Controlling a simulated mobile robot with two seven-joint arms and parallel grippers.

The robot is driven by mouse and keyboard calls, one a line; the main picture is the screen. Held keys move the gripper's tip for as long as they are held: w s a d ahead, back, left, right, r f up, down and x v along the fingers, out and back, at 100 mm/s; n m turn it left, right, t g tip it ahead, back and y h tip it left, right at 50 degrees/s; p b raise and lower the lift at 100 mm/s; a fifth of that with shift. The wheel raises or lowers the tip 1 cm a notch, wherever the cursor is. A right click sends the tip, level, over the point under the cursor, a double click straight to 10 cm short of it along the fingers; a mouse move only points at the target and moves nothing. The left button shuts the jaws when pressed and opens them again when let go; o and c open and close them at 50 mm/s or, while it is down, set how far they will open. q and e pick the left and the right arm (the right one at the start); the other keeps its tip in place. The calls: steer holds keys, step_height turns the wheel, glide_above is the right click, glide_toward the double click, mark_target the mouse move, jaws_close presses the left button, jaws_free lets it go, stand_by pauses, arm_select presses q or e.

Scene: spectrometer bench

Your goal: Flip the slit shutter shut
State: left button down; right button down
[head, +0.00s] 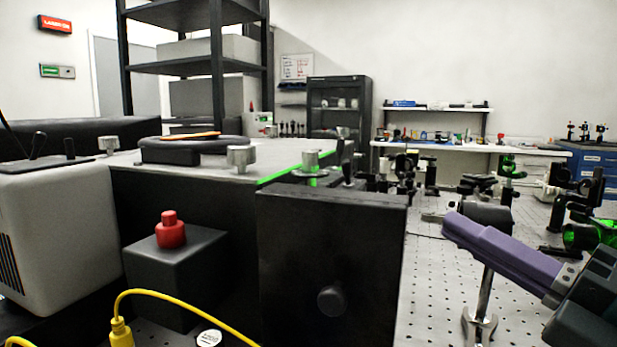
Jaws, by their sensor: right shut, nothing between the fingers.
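A dark spectrometer housing with a light grey top (215,180) fills the left and middle. Its near dark end block (330,235) carries a round dark knob (332,300). On top of this end stand a metal knurled knob (311,160) and a small dark upright piece (345,150); I cannot tell for sure which part is the slit shutter or how it stands. My right gripper (455,226) comes in from the lower right with its purple fingers closed together and empty. Its tips are right of the end block, apart from it in the picture. My left gripper is not in view.
A red button (170,230) sits on a dark box at the left, beside a light grey unit (60,225). A yellow cable (185,296) loops in front. A post holder (482,310) stands below my right gripper. Several optics mounts crowd the perforated bench behind.

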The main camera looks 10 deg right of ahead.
mark_target(350, 165)
steer(key=p+x, duration=0.1)
steer(key=x, duration=1.2)
steer(key=shift+w+r, duration=0.15)
steer(key=shift+p, duration=0.35)
steer(key=shift+r+h+p, duration=0.2)
steer(key=shift+h+p, duration=0.1)
steer(key=shift+p, duration=0.15)
steer(key=m+g+p, duration=0.1)
steer(key=m+p, duration=0.1)
steer(key=p, duration=0.2)
steer(key=w+d+r+m+g+h+p, duration=0.1)
steer(key=m+p, duration=0.1)
steer(key=p, duration=0.2)
steer(key=w+m+g+p, duration=0.1)
steer(key=m+p, duration=0.1)
steer(key=p, duration=0.2)
steer(key=shift+d+r+m+h+p, duration=0.15)
steer(key=shift+d+m+h+p, duration=0.1)
steer(key=shift+m+h+p, duration=0.15)
steer(key=shift+w, duration=0.1)
